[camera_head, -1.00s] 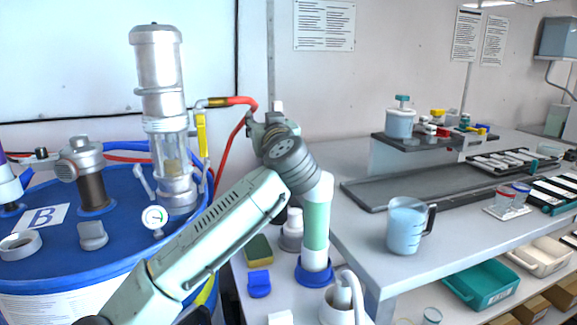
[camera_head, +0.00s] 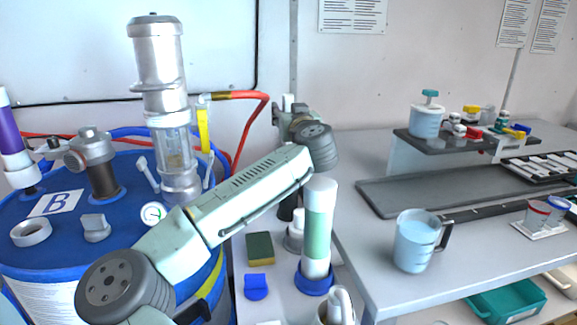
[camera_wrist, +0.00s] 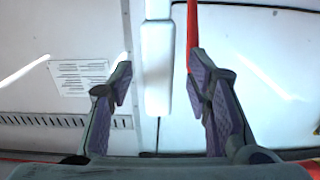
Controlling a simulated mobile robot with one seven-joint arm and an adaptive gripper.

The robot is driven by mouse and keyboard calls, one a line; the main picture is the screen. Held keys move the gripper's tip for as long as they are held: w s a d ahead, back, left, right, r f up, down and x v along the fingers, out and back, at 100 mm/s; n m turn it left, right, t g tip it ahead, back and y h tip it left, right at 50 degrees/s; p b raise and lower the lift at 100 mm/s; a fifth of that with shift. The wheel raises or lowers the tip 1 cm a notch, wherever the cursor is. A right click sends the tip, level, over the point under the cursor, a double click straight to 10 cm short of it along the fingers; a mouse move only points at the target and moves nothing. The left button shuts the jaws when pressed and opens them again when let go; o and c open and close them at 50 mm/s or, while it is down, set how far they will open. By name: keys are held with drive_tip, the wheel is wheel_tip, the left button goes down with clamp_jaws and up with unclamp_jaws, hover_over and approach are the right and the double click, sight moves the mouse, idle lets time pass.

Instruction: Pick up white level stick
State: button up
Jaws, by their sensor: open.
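In the wrist view a white bar with a thicker lower end (camera_wrist: 157,72) stands between the fingers of my gripper (camera_wrist: 160,66). I see a gap on both sides of it, and I cannot tell how far beyond the fingertips it is. It looks like the white level stick, but I cannot confirm this. My gripper is open. In the head view my arm reaches over the bench toward the wall, and its wrist hides most of the gripper and whatever is in front of it.
A blue drum (camera_head: 130,255) with metal fittings stands at left. A red hose (camera_head: 255,97) runs near my wrist; it also shows close to the right finger (camera_wrist: 192,30). A white-green cylinder (camera_head: 318,225) stands below my arm. A jug (camera_head: 413,242) stands on the right bench.

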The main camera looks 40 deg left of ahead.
drive_tip(key=shift+x, duration=0.75)
drive_tip(key=shift+c, duration=0.4)
clamp_jaws()
